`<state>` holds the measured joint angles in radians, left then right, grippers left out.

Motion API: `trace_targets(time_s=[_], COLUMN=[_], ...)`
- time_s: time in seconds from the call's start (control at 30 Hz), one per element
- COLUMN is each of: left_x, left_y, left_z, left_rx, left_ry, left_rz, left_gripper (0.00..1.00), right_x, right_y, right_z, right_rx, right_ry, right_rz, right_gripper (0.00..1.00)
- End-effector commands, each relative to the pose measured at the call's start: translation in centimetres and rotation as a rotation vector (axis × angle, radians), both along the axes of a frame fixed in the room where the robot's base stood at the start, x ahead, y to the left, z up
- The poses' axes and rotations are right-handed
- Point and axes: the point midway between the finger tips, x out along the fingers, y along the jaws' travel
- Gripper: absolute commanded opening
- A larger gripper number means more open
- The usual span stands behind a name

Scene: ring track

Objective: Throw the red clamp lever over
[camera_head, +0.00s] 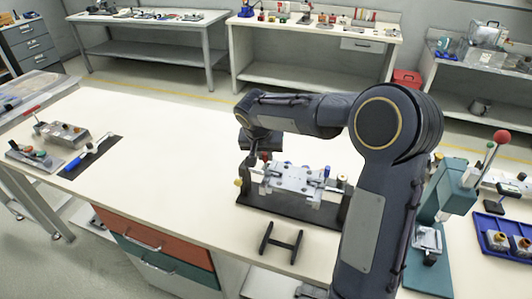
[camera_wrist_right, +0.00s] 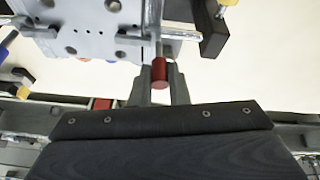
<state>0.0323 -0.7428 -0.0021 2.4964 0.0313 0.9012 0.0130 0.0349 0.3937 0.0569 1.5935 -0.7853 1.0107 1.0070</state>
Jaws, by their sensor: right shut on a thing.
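A metal clamp fixture (camera_head: 292,178) with a light grey plate and coloured knobs stands on the bench in front of me. The red clamp lever (camera_wrist_right: 160,73) shows in the right wrist view as a short red cylinder on a thin rod beside the grey plate (camera_wrist_right: 88,38). My right gripper (camera_wrist_right: 161,82) is shut on the red lever, one finger on each side. In the head view my right gripper (camera_head: 259,157) is at the fixture's back left corner, and my arm and hand mostly hide the lever there. My left gripper is out of view.
A small black H-shaped stand (camera_head: 281,243) lies at the front edge. A green press (camera_head: 452,190) with a red ball knob and a blue tray (camera_head: 502,240) stand at right. Metal devices (camera_head: 62,134) sit at far left. The bench's left middle is clear.

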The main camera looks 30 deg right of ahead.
Motion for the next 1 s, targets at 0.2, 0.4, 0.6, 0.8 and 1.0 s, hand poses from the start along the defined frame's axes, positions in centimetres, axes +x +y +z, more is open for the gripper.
trace_targets(time_s=[0.2,0.4,0.6,0.8,1.0], left_x=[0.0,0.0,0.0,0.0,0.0], left_y=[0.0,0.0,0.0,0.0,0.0], left_z=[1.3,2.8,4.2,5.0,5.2], left_rx=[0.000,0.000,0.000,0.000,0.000], left_ry=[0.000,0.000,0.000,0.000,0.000], left_rz=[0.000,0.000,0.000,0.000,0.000], left_gripper=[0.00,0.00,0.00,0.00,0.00], right_x=[0.8,1.6,2.3,2.9,3.2], right_y=[0.8,1.5,2.0,2.5,2.8], right_z=[0.2,-0.1,-0.6,-1.4,-2.0], right_rx=[-0.097,-0.218,-0.341,-0.449,-0.529], right_ry=[0.111,0.252,0.395,0.520,0.614], right_rz=[0.006,0.004,0.003,0.003,0.002], right_gripper=[0.00,0.00,0.00,0.00,0.00])
